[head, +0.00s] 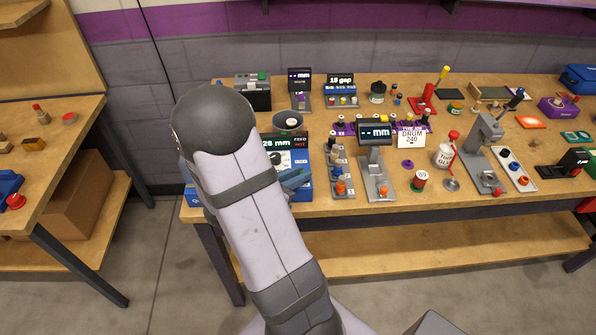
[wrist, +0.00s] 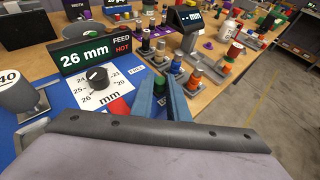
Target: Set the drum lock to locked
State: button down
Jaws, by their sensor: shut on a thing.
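My gripper (wrist: 161,92) has two blue fingers at the right side of the blue feed station (wrist: 30,150). It is shut on a small green piece (wrist: 160,84), apparently the drum lock's handle, which shows only in part between the fingers. The printed word FREE (wrist: 134,69) is just left of it; any locked mark is hidden. In the head view my gripper (head: 297,178) is at the station's right edge, and my arm covers most of the station.
A black knob (wrist: 97,76) on a numbered dial and a "26 mm FEED HOT" display (wrist: 95,52) are left of my gripper. A "DRUM 240" card (head: 411,138) stands further right on the bench.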

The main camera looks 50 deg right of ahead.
jog(key=shift+s, duration=0.1)
jog(key=c, duration=1.7)
grip_release()
jog(key=shift+a, duration=0.1)
jog(key=shift+b+v, duration=0.35)
jog(key=shift+v, duration=3.35)
